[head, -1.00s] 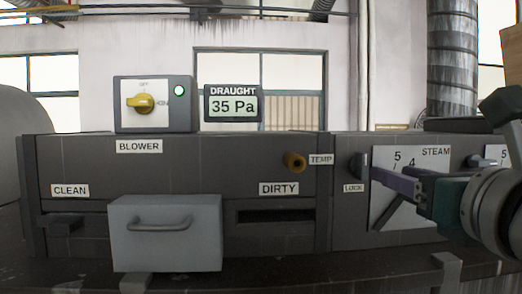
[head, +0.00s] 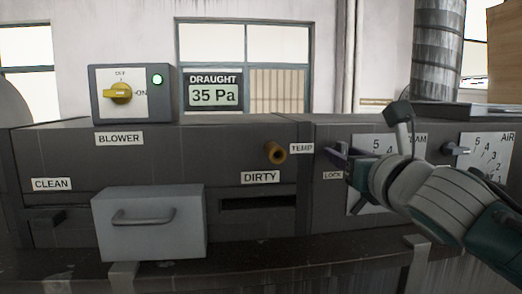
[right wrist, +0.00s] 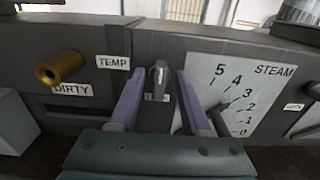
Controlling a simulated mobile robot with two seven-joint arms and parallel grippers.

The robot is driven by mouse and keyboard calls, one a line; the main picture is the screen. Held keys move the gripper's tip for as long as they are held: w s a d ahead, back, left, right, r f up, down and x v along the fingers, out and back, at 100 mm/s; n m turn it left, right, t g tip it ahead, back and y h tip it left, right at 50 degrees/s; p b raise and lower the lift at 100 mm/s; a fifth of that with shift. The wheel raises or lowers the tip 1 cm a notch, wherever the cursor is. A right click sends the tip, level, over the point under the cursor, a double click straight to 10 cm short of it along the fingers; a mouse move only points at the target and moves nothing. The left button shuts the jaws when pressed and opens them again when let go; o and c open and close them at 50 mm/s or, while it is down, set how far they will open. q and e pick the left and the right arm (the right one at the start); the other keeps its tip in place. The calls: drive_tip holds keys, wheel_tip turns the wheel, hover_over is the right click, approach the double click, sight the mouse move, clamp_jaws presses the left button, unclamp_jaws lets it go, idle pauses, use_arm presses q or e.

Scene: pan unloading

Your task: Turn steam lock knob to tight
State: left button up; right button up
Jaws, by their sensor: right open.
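The steam lock knob (right wrist: 158,76) is a small grey upright grip above a partly covered LOCK label, left of the white steam dial (right wrist: 248,88). In the right wrist view, my right gripper (right wrist: 159,75) is open, with one purple finger on each side of the knob. I see gaps between both fingers and the knob; I cannot tell how deep the fingers reach. In the head view the right gripper (head: 340,155) is at the panel by the LOCK label (head: 333,175), largely hiding the knob and part of the steam dial. My left gripper is out of view.
A brass peg (head: 275,152) sticks out left of the TEMP label. The air dial (head: 487,156) and a second knob (head: 450,149) are to the right. A grey drawer (head: 150,222) juts out at lower left. The blower box (head: 145,92) stands on top.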

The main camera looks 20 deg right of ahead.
clamp_jaws()
idle(0.4)
idle(0.4)
drive_tip(key=shift+s+d+f+m+b, duration=0.15)
drive_tip(key=shift+m+b, duration=0.3)
drive_tip(key=shift+m, duration=4.05)
drive_tip(key=shift+w+d+f+m+b, duration=0.1)
drive_tip(key=shift+m+b, duration=0.3)
drive_tip(key=shift+m, duration=4.1)
